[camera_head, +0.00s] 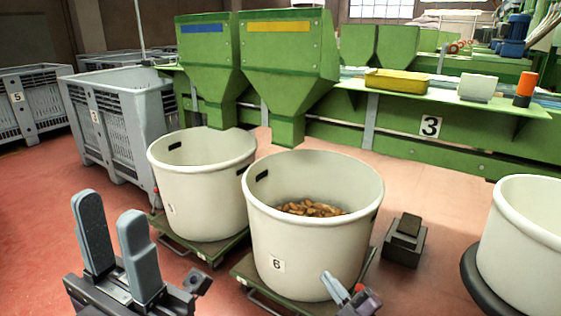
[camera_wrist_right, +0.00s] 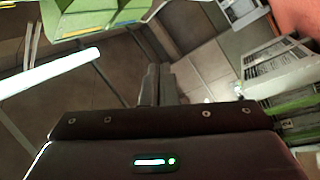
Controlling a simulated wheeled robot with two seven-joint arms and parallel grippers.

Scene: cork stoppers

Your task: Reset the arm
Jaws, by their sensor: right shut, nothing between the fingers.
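My left gripper (camera_head: 110,208) is at the lower left of the head view, fingers pointing up with a clear gap between them and nothing in it. My right gripper (camera_head: 336,288) shows only partly at the bottom of the head view, in front of the white bin labelled 6 (camera_head: 318,245). In the right wrist view its two fingers (camera_wrist_right: 158,80) lie together, with nothing between them. Whether it touches the bin cannot be told. Cork stoppers (camera_head: 308,208) lie in the bottom of bin 6.
Another white bin (camera_head: 203,200) stands left of bin 6, under green hoppers (camera_head: 290,60). A third white bin (camera_head: 525,240) is at the right edge. A dark pedal-like block (camera_head: 404,240) sits on the floor. Grey crates (camera_head: 120,115) stand at left. Red floor at left is clear.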

